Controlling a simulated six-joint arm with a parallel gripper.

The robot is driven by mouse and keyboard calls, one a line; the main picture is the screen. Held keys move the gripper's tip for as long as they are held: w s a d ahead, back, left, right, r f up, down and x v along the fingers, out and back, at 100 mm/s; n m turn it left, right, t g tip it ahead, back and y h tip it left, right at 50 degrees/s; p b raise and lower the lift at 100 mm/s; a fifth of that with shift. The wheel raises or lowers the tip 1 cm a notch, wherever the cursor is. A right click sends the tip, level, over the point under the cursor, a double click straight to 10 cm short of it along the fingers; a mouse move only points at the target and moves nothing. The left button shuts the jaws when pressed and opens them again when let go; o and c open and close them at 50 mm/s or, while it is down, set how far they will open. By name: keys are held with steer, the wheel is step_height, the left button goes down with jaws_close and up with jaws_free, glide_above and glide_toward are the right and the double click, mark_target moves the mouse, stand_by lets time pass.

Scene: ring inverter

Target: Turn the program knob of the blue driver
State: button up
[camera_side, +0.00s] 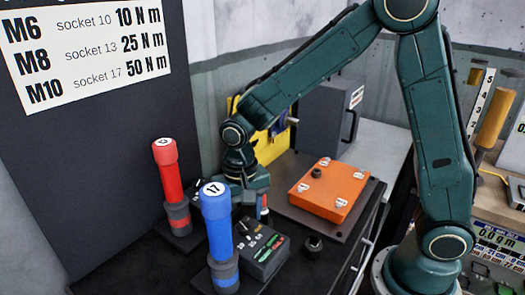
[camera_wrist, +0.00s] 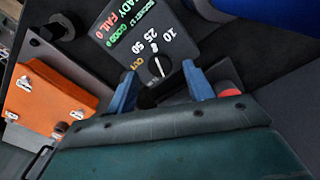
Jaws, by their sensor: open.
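The blue driver (camera_side: 217,230), marked 17 on its cap, stands upright in front of my gripper in the side view. A dark control box (camera_side: 264,250) sits to its right. In the wrist view the box face (camera_wrist: 125,22) shows a READY / FAIL 0 display and the labels 10, 25, 50 and OUT. The round black program knob (camera_wrist: 157,67) has a white pointer line; I cannot tell which label it points at. My gripper (camera_wrist: 160,92) is open, its two blue fingers apart just short of the knob, nothing between them. In the side view the blue driver partly hides my gripper.
A red driver (camera_side: 165,180), marked 13, stands behind and left of the blue one. An orange block (camera_side: 328,190) with bolts lies on a dark plate to the right. A small black round part (camera_side: 314,245) lies in front of it. A torque chart (camera_side: 90,45) hangs behind.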

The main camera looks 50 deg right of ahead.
steer(key=shift+f, duration=0.95)
steer(key=shift+c, duration=0.4)
steer(key=c, duration=0.9)
steer(key=shift+n, duration=0.4)
steer(key=n, duration=0.3)
steer(key=shift+n, duration=2)
